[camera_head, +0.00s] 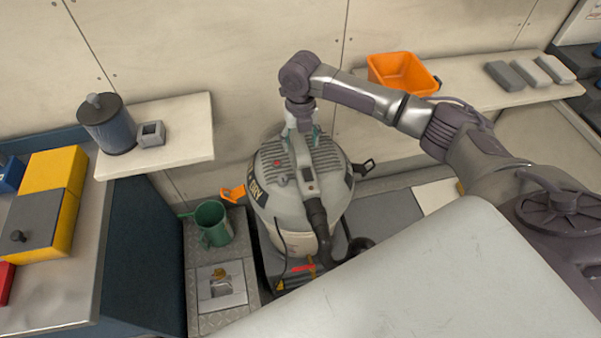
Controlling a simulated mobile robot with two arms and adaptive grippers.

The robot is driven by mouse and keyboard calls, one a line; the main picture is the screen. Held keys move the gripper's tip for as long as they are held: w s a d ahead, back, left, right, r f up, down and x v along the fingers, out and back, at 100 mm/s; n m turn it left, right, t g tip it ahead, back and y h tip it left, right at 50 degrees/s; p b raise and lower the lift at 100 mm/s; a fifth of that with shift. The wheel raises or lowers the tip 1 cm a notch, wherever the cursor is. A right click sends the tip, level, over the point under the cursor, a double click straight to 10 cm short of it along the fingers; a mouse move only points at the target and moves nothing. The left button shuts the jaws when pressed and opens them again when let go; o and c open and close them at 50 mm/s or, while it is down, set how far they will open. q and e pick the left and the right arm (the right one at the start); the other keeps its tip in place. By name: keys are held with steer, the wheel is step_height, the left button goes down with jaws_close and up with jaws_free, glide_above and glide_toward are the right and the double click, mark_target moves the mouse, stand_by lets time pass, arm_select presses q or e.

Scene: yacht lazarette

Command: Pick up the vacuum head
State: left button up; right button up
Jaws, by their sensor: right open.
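The vacuum head (280,197) is a grey dome with ribbed vents and a raised handle across its top. It sits on the pale vacuum canister (297,242) in the middle of the view. A dark hose comes down from its front. My right gripper (303,129) points down from above at the far end of the handle. It is open, with its fingers apart on either side of the handle. Whether the fingers touch it cannot be told. My left gripper is not in view.
An orange bin (400,73) and several grey blocks (525,73) are on the back shelf. A dark blue canister (110,128) is on the left shelf. Yellow boxes (53,171) are on the left counter.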

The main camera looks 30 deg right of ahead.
mark_target(300, 146)
step_height(300, 146, down, 3)
steer(key=shift+r, duration=0.15)
steer(key=shift+f, duration=0.45)
jaws_close()
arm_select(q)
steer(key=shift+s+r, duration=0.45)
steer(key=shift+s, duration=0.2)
arm_select(e)
steer(key=shift+w, duration=0.2)
